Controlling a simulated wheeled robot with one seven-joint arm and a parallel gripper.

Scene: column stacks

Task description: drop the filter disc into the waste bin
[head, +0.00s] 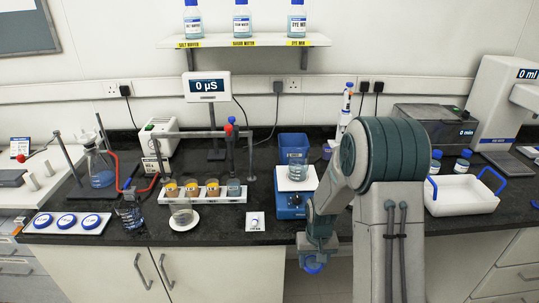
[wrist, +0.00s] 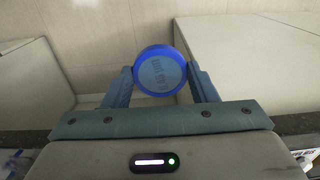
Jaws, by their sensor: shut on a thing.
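My gripper (head: 318,250) hangs just in front of the counter's front edge, pointing down over the gap between the cabinets. It is shut on a round blue-rimmed disc with a grey-blue face, the filter disc (wrist: 160,72), held between the fingertips in the wrist view. The face carries lettering too blurred to read. The disc also shows below the fingers in the head view (head: 314,266).
A blue balance (head: 290,207) with a beaker on its pan stands behind the gripper. A white tray with blue handles (head: 463,195) is to the right. A plate with three blue-ringed discs (head: 68,222) lies at far left. The wrist view shows cabinets around bare floor.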

